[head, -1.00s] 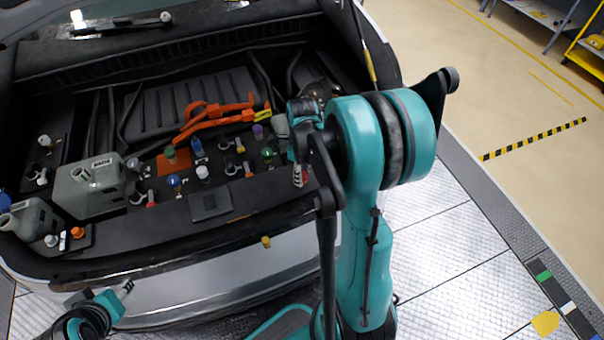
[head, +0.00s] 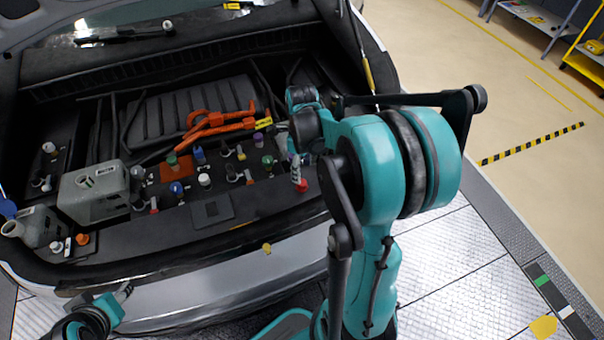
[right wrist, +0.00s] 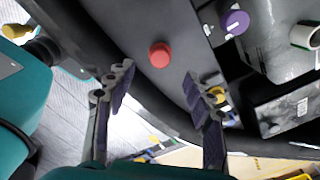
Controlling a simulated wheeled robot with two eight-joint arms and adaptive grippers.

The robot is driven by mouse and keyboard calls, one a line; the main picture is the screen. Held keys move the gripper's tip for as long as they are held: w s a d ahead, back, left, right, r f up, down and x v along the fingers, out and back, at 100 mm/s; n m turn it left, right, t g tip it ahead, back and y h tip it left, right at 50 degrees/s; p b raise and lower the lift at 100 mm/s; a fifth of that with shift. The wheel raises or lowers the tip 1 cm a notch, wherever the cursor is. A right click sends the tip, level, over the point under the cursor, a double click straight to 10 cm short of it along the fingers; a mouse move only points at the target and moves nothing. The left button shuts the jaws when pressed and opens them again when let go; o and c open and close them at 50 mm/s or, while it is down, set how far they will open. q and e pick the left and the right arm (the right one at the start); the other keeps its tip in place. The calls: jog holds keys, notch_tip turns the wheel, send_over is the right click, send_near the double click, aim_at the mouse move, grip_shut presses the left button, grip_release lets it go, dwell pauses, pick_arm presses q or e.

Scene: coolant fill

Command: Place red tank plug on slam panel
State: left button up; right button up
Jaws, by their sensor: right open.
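The red tank plug (right wrist: 160,55) is a round red cap on the black slam panel (right wrist: 125,25) in the right wrist view. In the head view the red plug (head: 301,186) shows at the right end of the black slam panel (head: 280,208), below my right wrist. My right gripper (right wrist: 160,82) is open and empty, its two fingers spread wide. The plug lies beyond the fingertips and between their lines, untouched. In the head view my right arm hides part of the right gripper. My left gripper (head: 123,292) is low at the left, before the bumper; its jaws are too small to read.
A purple cap (right wrist: 235,22) is near the plug. Several coloured caps, grey canisters (head: 95,190) and an orange cable (head: 215,122) fill the engine bay. The silver bumper (head: 200,272) borders the panel's front. Open floor lies right.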

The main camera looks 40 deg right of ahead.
jog(key=s+a+r+n+t+p, duration=0.1)
jog(key=a+r+n+t, duration=0.1)
jog(key=a+r+n, duration=0.45)
jog(key=s+a+r+n+t, duration=0.1)
jog(key=a+n, duration=0.5)
jog(key=n, duration=0.6)
jog(key=s+a+r+n+t, duration=0.2)
jog(key=s+a+n+t, duration=0.2)
jog(key=n, duration=0.8)
jog(key=shift+s+a+r, duration=0.15)
jog(key=shift+s+a, duration=0.45)
jog(key=shift+a, duration=0.4)
notch_tip(320, 180, down, 4)
jog(key=b, duration=0.4)
